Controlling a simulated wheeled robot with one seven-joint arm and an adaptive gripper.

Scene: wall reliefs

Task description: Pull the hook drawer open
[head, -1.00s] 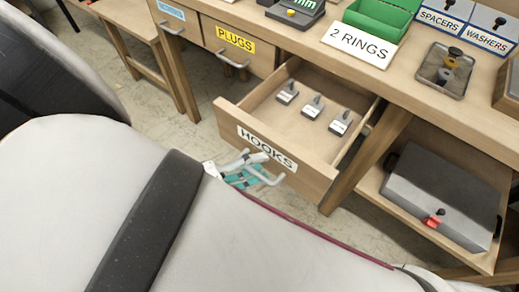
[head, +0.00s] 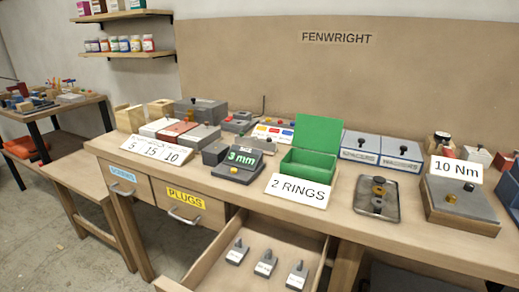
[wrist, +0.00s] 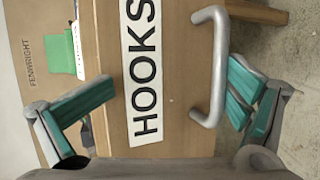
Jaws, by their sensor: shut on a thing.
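The hook drawer (head: 214,256) stands pulled out of the bench in the head view, with several dark hooks on blocks (head: 265,264) inside. Its front is out of the head frame. In the wrist view the wooden drawer front (wrist: 178,75) fills the middle, turned sideways, with the white HOOKS label (wrist: 143,70) and a grey bar handle (wrist: 219,65). My gripper (wrist: 170,92) has one teal finger pad at the front's upper edge and the other beside the handle. It is shut on the drawer; the exact contact is hard to see.
The bench top (head: 400,225) above carries a green box (head: 312,150), a 2 RINGS card (head: 299,191), a 3 mm block (head: 241,167) and a metal tray (head: 378,197). The PLUGS drawer (head: 187,200) is shut at left. Floor shows at lower left.

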